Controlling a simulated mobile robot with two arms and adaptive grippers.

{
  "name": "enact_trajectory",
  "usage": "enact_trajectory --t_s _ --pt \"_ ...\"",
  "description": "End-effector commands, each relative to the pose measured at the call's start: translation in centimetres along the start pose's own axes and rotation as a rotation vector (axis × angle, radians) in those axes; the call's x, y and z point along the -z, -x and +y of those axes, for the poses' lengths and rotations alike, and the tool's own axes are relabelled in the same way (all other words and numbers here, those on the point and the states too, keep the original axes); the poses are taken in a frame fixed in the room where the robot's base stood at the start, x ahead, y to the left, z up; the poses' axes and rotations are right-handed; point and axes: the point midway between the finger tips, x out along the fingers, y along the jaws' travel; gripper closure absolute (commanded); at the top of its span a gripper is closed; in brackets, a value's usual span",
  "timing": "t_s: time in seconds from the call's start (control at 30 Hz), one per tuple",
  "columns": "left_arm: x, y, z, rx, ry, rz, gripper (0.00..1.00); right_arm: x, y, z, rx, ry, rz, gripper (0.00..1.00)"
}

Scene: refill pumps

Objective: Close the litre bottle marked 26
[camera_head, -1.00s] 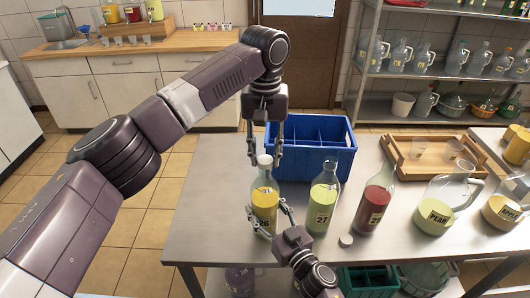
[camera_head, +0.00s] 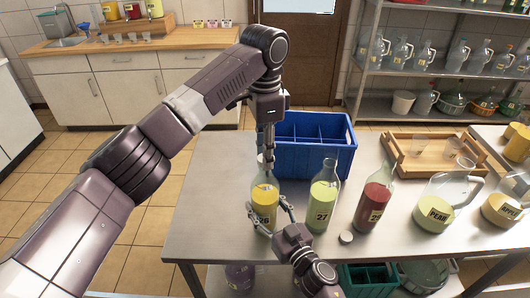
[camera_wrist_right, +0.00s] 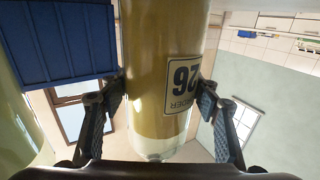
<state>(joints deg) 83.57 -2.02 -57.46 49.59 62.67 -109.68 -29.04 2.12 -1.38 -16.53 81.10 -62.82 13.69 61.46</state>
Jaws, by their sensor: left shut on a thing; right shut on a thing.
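The litre bottle marked 26 (camera_head: 264,205) holds yellow liquid and stands upright at the table's front left. In the right wrist view the bottle (camera_wrist_right: 165,70) shows its label 26 upside down. My right gripper (camera_head: 267,214) is shut on the bottle's lower body, a finger on each side. My left gripper (camera_head: 269,163) points down at the bottle's mouth, its fingers together around the top. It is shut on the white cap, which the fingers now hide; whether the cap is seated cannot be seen.
Bottle 27 (camera_head: 322,200) stands close to the right, then a red bottle (camera_head: 373,203). A blue crate (camera_head: 310,148) is behind, a wooden tray (camera_head: 398,172) and juice jugs (camera_head: 441,208) further right.

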Motion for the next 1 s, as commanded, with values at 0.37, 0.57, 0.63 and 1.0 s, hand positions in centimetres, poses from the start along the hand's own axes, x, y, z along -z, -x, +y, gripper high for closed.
enact_trajectory --t_s 0.37,0.57,0.63,1.0 --pt "0.02 -0.01 -0.05 0.0 -0.69 0.0 0.78 -0.08 0.03 0.04 -0.001 -0.001 -0.002 1.0" --pt "0.01 -0.04 -0.11 0.0 -1.059 -0.002 0.78 -0.08 0.03 0.04 -0.001 -0.001 -0.002 1.0" --pt "0.01 -0.04 -0.13 0.0 -1.188 -0.002 0.78 -0.08 0.03 0.04 -0.001 -0.001 -0.002 1.0" --pt "0.05 -0.07 -0.17 0.0 -1.877 -0.005 0.78 -0.08 0.04 0.04 -0.001 -0.001 -0.002 1.0"
